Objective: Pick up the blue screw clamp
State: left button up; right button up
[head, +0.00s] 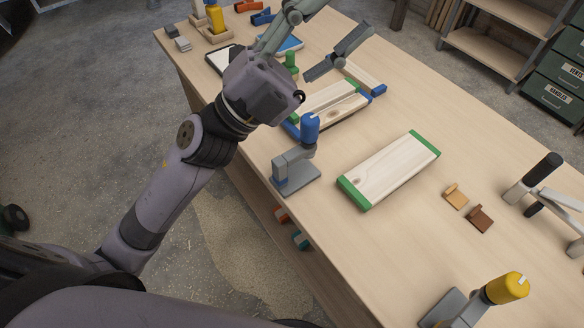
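The blue screw clamp (310,128) stands on the workbench near its left edge. It has a blue upright handle and a grey body and foot. My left arm reaches in from the left, and its wrist is above and left of the clamp. My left gripper (343,18) points away toward the far end of the bench, beyond the clamp. Its two fingers are spread wide apart with nothing between them. It is apart from the clamp. My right gripper is not in view.
A board with green ends (392,170) lies right of the clamp, and another board (325,98) lies behind it. A yellow-handled clamp (508,287) stands at the near end. A black-handled tool (545,170) is at the right. Bare benchtop (360,235) lies in front.

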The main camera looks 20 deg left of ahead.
pick_arm(q)
jog(key=s+d+f+m+g, duration=0.2)
jog(key=s+d+m+g, duration=0.45)
jog(key=m+g, duration=0.7)
jog(key=m+t+y, duration=0.2)
jog(key=t+y, duration=0.1)
jog(key=y, duration=1.7)
send_near(287, 156)
jog(key=p+x, duration=0.2)
jog(key=x, duration=0.4)
jog(key=shift+f, duration=0.15)
jog(key=shift+w+d+f+p, duration=0.2)
jog(key=shift+f+p, duration=0.1)
jog(key=shift+f, duration=0.25)
jog(key=p+x, duration=0.1)
jog(key=x, duration=0.2)
jog(key=shift+w+d+f, duration=0.1)
jog(key=shift+f, duration=0.15)
jog(key=shift+w+f, duration=0.15)
jog(key=shift+f, duration=0.2)
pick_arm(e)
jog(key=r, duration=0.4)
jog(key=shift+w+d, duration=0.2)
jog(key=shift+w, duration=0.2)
